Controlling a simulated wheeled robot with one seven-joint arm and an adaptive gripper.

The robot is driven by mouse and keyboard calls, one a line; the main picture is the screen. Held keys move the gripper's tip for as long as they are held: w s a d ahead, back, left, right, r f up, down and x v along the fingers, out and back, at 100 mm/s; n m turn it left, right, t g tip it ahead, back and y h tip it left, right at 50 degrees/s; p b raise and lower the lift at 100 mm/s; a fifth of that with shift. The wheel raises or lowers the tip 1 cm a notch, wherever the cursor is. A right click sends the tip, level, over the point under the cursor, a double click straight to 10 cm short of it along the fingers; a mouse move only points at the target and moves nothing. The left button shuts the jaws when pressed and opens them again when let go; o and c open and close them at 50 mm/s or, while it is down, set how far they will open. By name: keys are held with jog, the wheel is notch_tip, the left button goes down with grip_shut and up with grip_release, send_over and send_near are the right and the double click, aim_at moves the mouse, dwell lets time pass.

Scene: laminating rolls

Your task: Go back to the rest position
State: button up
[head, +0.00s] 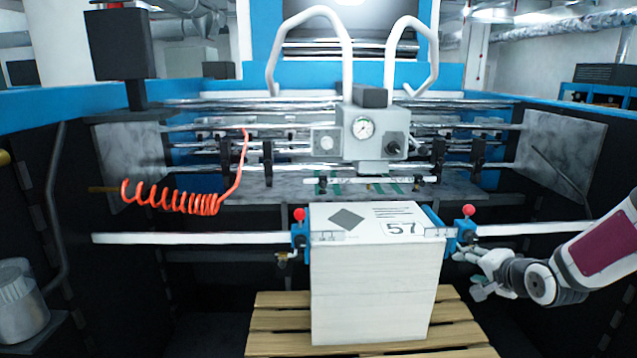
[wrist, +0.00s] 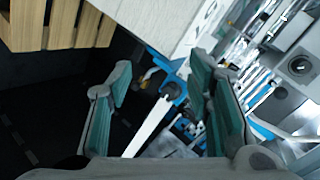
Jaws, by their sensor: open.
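My gripper (head: 476,272) is at the right in the head view, just right of the paper stack (head: 378,285) and below the white cross bar. In the wrist view my gripper (wrist: 160,90) shows two teal-padded fingers spread wide with nothing between the pads. The white bar (wrist: 150,128) and a dark round knob show beyond the gap. The stack's pale side (wrist: 160,18) shows at the top of the wrist view. My gripper is empty.
The stack, marked 57, stands on a wooden pallet (head: 370,341). Blue clamps with red knobs (head: 467,211) flank it on the bar (head: 560,228). A gauge box (head: 375,132) hangs above. A coiled orange hose (head: 172,200) is at left. Dark machine walls enclose both sides.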

jog(key=s+a+r+n+g, duration=0.2)
jog(key=s+a+r+n, duration=0.2)
jog(key=s, duration=0.6)
jog(key=s+a+r+n+g+b, duration=0.1)
jog(key=s+a+r+n+g, duration=0.1)
jog(key=s+a+r+n, duration=0.2)
jog(key=s+a+r+n+g, duration=0.2)
jog(key=s+a, duration=0.7)
jog(key=s, duration=0.9)
notch_tip(320, 180, up, 5)
jog(key=shift+a+f+n+h+b, duration=0.15)
jog(key=shift+n+h+b, duration=0.15)
jog(key=shift+n, duration=0.7)
